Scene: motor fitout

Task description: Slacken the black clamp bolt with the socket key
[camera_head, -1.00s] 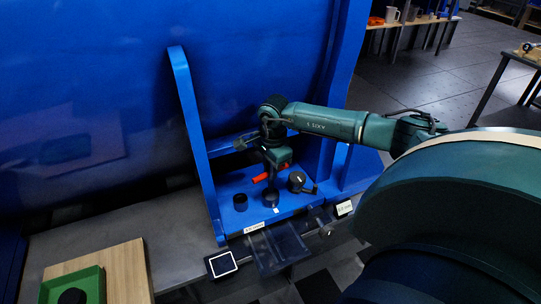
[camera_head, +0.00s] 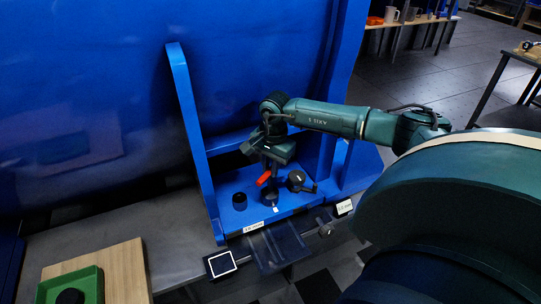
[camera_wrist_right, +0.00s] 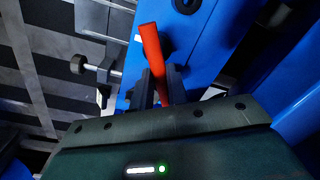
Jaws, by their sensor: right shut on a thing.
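My right gripper (camera_head: 271,170) points down over the blue shelf of the frame. It is shut on a red-handled tool, which I take as the socket key (camera_head: 264,178). In the right wrist view the red handle (camera_wrist_right: 153,55) sticks out between the two dark fingers (camera_wrist_right: 162,88), tilted. The key's working end is hidden. Close below the gripper are a black round part (camera_head: 271,199) and a black part with a side lever (camera_head: 298,181). A black cylinder (camera_head: 239,201) stands to their left. I cannot tell which is the clamp bolt. My left gripper is not in view.
The blue upright (camera_head: 188,120) stands left of the shelf and a large blue wall lies behind. A dark tray (camera_head: 275,248) hangs at the shelf's front edge, between white labels. A green tray (camera_head: 85,284) sits on a wooden board (camera_head: 125,270) at lower left.

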